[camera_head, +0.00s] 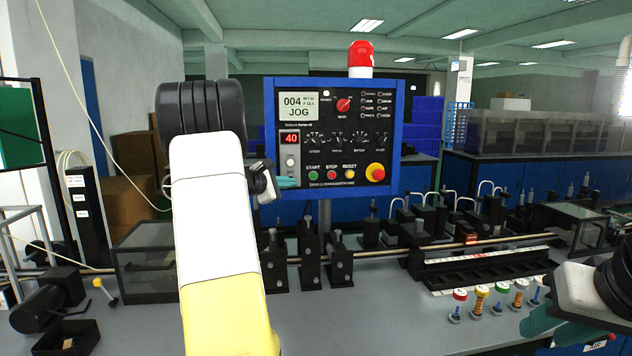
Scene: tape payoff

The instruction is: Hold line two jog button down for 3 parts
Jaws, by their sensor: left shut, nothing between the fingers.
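Below that is a pale round button (290,162). A row holds the green START (313,175), red STOP and yellow RESET buttons. I cannot read which one is the line two jog button. My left gripper (288,183) is shut and empty at the panel's lower left, just below the pale button; contact cannot be told. My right gripper (556,328) is at the lower right, partly cut off, away from the panel.
A red emergency stop (376,172) sits at the panel's lower right, and a red lamp (361,55) on top. Several colour-topped pegs (482,299) stand on the bench beside a black rail (485,265). A small black box (68,338) is at the lower left.

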